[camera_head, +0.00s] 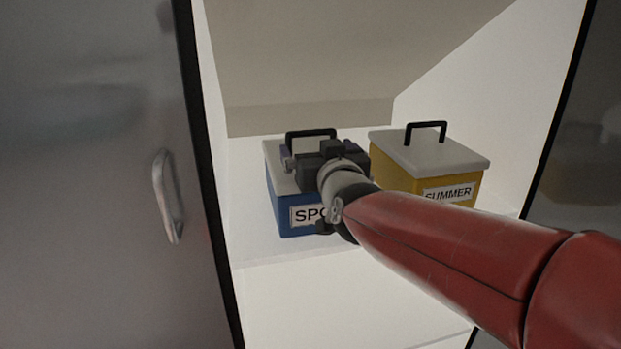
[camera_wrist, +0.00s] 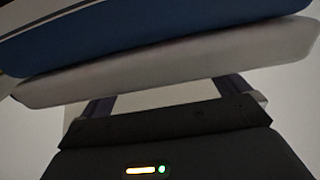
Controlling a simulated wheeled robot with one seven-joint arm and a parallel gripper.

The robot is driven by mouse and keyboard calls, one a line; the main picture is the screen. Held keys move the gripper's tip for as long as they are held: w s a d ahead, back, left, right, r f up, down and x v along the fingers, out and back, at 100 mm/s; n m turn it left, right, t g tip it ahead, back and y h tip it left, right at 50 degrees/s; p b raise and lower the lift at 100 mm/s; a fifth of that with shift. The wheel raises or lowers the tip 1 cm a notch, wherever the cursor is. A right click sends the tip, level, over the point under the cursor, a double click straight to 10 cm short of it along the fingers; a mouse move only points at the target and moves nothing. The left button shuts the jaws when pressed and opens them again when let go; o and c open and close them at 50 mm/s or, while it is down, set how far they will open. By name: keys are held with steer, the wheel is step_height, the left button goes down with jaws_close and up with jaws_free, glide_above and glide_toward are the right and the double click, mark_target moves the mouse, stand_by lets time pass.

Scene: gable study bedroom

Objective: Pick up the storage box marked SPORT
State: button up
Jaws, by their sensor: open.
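The storage box marked SPORT (camera_head: 288,211) is blue with a pale grey lid and a black handle (camera_head: 310,134) on top. It stands upright on a white shelf, and my forearm and gripper hide its right part and the end of its label. My gripper (camera_head: 312,164) is over the lid, close to the handle, open and with nothing seen held. In the wrist view the blue side (camera_wrist: 170,38) and pale lid (camera_wrist: 165,72) fill the upper part. The fingers (camera_wrist: 170,97) reach toward the lid; their tips and the handle are hidden there.
A yellow box marked SUMMER (camera_head: 440,160), with a grey lid and black handle, stands close on the right. The white shelf (camera_head: 255,250) sits in a recess under a sloped ceiling. A grey door (camera_head: 95,190) with a metal handle is at the left; a dark-edged panel is at the right.

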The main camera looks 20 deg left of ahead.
steer(key=x, duration=0.3)
steer(key=shift+w+a, duration=0.1)
steer(key=shift+w, duration=0.3)
steer(key=c, duration=1.4)
steer(key=shift+c, duration=0.5)
steer(key=shift+r, duration=0.2)
